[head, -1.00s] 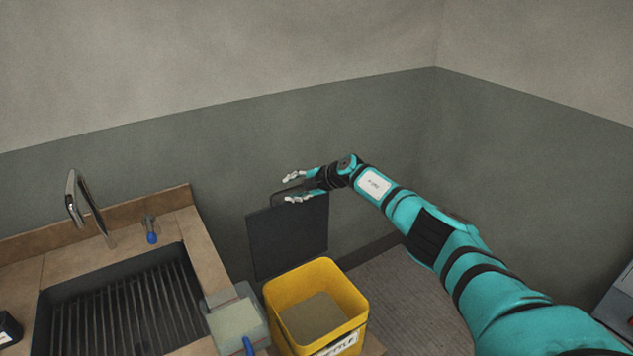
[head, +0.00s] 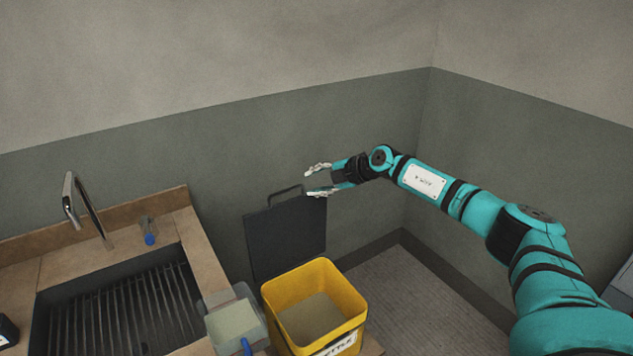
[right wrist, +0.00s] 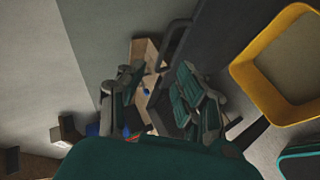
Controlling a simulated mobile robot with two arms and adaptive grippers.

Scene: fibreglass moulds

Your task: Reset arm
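My right arm reaches in from the right in the head view. Its right gripper (head: 312,181) is open, with two pale fingertips spread apart and nothing between them. It is just above and right of the raised dark lid (head: 285,238) of the yellow bin (head: 338,288). The lid stands upright behind the bin, with a handle (head: 285,192) on its top edge. In the right wrist view the open fingers (right wrist: 160,95) show, with the lid handle (right wrist: 174,45) beyond them and the yellow bin rim (right wrist: 245,75) at right. My left gripper is out of view.
A brown counter with a dark ribbed sink (head: 120,300) and a tall faucet (head: 75,205) is at left. A pale green container (head: 235,318) stands between sink and bin. Grey walls meet in a corner behind. The floor (head: 415,295) right of the bin is clear.

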